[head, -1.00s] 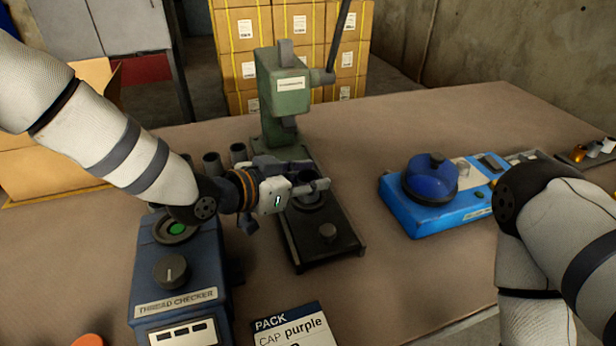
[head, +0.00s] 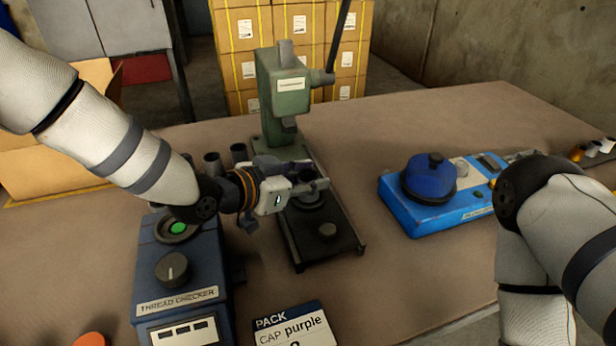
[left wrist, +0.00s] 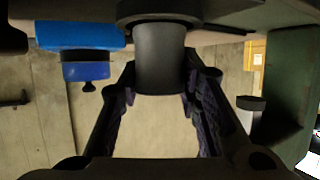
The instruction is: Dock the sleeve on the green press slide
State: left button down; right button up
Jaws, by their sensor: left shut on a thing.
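The green press (head: 284,95) stands on the table with its dark base plate (head: 327,250) reaching towards me. My left gripper (head: 306,187) is over that base, in front of the press column. In the left wrist view, which looks upside down, it is shut on a dark grey sleeve (left wrist: 160,62) between its two fingers. The sleeve's far end meets a wider dark round part (left wrist: 160,18); I cannot tell whether it is seated. In the head view the fingers partly hide the sleeve. My right arm is at the right; its gripper is not visible.
The blue thread checker (head: 177,270) stands left of the press base, close under my left arm. Dark cylinders (head: 238,152) stand behind my gripper. A blue device (head: 445,211) with a round blue top is at the right. Open table lies between it and the press.

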aim_at(300, 182)
pick_arm(q)
jog(key=shift+f, duration=0.6)
pick_arm(e)
jog(key=shift+s+f, duration=0.2)
pick_arm(q)
jog(key=c, duration=1.4)
grip_release()
jog(key=shift+c, duration=0.2)
jog(key=p+v, duration=0.1)
jog(key=v, duration=0.4)
jog(key=shift+w+r+p, duration=0.1)
jog(key=shift+r+p, duration=0.15)
jog(key=shift+p, duration=0.1)
jog(key=shift+r, duration=0.1)
jog(key=shift+s+a, duration=0.2)
jog(key=shift+s, duration=0.1)
jog(key=shift+f+p+v, duration=0.15)
jog(key=shift+v, duration=1.15)
jog(key=shift+f+p+v, duration=0.1)
jog(key=shift+p+v, duration=0.05)
jog(key=shift+v, duration=1.1)
pick_arm(e)
jog(key=shift+t, duration=0.7)
jog(key=shift+w+r, duration=1.7)
jog(key=shift+w, duration=0.15)
pick_arm(q)
jog(key=shift+a, duration=0.15)
